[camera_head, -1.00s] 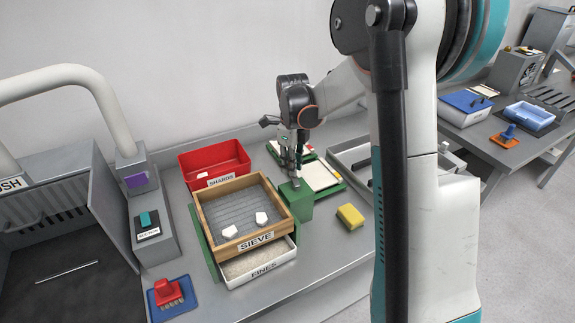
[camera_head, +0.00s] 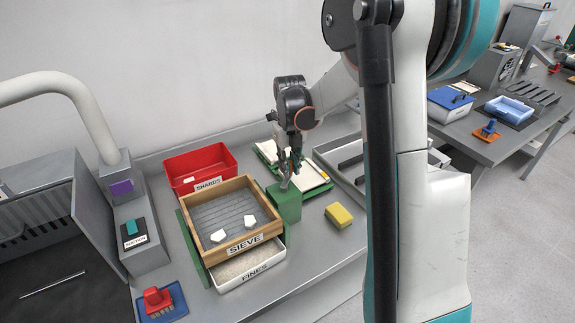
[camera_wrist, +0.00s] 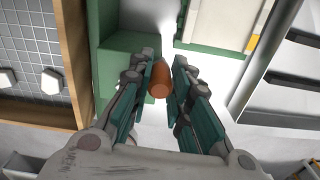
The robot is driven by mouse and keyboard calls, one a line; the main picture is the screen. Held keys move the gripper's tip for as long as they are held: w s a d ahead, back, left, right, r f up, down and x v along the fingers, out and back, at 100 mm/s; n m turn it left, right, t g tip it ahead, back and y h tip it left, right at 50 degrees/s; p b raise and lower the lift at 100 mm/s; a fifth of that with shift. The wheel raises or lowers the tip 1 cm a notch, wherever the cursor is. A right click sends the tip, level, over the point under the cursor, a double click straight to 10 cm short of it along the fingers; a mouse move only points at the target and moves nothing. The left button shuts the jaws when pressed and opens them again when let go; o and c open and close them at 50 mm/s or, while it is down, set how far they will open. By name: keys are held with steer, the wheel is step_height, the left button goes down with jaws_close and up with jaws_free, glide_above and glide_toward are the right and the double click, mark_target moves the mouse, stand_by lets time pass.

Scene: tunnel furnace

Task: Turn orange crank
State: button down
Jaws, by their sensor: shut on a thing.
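The orange crank handle (camera_wrist: 159,79) shows in the wrist view as a rounded orange-brown knob between my fingers. My gripper (camera_wrist: 160,84) is shut on it, with one finger pad on each side. In the head view my gripper (camera_head: 288,182) points down at the green block (camera_head: 288,206) beside the sieve, and the crank is mostly hidden by the fingers. The wooden sieve (camera_head: 186,230), with a mesh floor and two white shards (camera_head: 218,236), sits left of the block. The crank's arm and shaft cannot be made out.
A white fines tray (camera_head: 278,254) pokes out under the sieve. A red shards bin (camera_head: 226,158) stands behind it. A yellow sponge (camera_head: 338,215) lies right of the green block.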

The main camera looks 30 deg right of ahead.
stand_by(0.4)
steer(key=c, duration=1.4)
jaws_free()
steer(key=shift+c, duration=0.2)
step_height(320, 180, up, 12)
